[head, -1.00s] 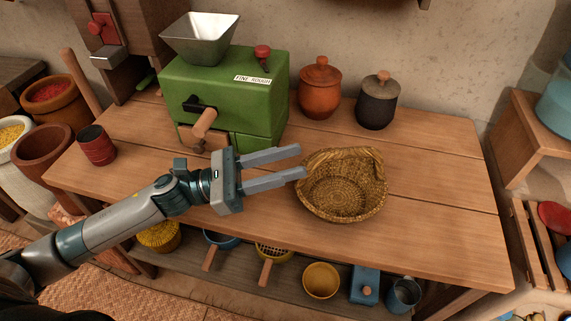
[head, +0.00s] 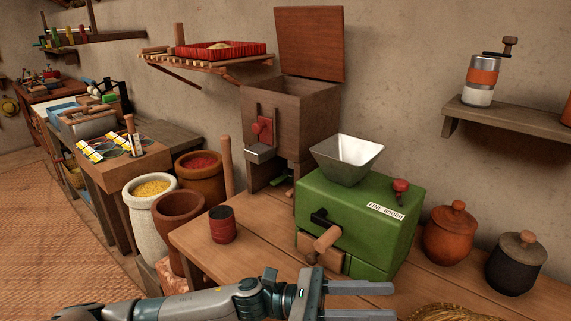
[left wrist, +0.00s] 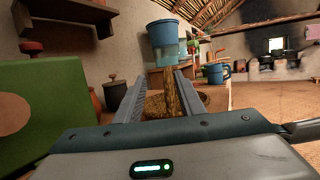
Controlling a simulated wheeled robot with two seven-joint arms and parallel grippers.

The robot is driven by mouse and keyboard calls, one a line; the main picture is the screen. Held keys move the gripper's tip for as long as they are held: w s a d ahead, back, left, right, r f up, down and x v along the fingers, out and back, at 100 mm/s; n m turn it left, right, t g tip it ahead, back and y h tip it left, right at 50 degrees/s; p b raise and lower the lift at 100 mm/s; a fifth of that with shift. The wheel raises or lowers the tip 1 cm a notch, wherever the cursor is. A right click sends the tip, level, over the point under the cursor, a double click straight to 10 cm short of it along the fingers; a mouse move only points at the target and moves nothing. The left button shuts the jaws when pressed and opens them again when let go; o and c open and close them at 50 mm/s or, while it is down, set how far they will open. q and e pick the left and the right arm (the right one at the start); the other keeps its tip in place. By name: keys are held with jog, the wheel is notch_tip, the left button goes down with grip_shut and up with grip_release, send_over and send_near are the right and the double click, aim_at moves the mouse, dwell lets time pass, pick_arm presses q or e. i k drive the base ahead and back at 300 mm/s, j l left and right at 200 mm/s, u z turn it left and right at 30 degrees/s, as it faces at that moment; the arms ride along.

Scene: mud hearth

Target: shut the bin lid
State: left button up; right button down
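The bin is a brown wooden box (head: 292,112) at the back of the table against the wall. Its lid (head: 310,42), a flat reddish-brown board, stands raised and leaning slightly back, so the bin is open. A red knob and a small metal chute are on its front. My left gripper (head: 378,301) is low at the bottom of the head view, in front of the green mill and well away from the bin. Its two fingers are apart. My right gripper is not in view.
The green mill (head: 345,225) with a metal hopper (head: 347,158) stands between my left gripper and the bin. A dark red cup (head: 222,225) is on the table's left part. A shelf with a red tray (head: 221,50) is left of the lid. Lidded jars (head: 450,235) stand right.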

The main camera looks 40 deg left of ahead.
aim_at(310, 38)
jog(key=u, duration=1.05)
